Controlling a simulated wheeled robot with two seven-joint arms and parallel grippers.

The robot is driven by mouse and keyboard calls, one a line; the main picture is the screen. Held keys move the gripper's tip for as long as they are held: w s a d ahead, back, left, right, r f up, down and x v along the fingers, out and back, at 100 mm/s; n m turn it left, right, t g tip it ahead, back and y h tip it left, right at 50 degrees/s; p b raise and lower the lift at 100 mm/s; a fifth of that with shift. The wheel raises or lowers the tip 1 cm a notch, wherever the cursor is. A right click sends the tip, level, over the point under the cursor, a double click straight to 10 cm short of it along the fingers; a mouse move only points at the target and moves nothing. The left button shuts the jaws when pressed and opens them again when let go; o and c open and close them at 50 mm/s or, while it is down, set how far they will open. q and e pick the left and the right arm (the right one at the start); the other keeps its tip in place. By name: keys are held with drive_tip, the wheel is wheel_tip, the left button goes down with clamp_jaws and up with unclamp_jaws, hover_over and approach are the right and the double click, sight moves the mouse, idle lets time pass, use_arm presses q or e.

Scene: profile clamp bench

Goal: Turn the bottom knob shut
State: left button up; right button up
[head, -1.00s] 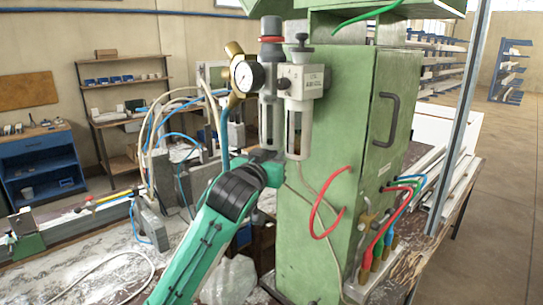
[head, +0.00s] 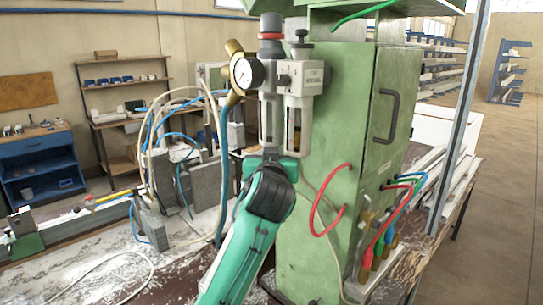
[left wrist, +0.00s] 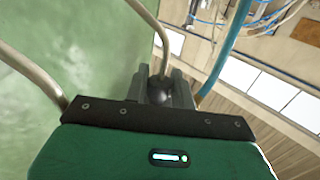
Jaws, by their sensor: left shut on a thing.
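The air filter-regulator unit (head: 300,80) is mounted on the green cabinet, with a round gauge (head: 243,73) on its left side. Two bowls hang from it, and my left gripper (head: 271,154) is directly under the left bowl (head: 270,118). The arm hides the bottom knob in the head view. In the left wrist view a dark round knob (left wrist: 158,92) sits between the two fingers of my left gripper (left wrist: 158,84), which are shut on it. Any mark on the knob showing its position cannot be made out. My right gripper is not in view.
The green cabinet (head: 335,220) stands close to the right of my left arm. A red hose (head: 314,215) loops from the cabinet front. Grey blocks (head: 205,185) stand on the bench to the left.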

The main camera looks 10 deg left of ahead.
use_arm(q)
drive_tip(key=o, duration=1)
drive_tip(key=shift+w, duration=0.1)
drive_tip(key=shift+c, duration=0.2)
drive_tip(key=shift+s+d+f+b, duration=0.1)
drive_tip(key=shift+s+b, duration=0.2)
drive_tip(key=shift+s, duration=0.2)
drive_tip(key=b+v, duration=0.4)
drive_tip(key=v, duration=0.9)
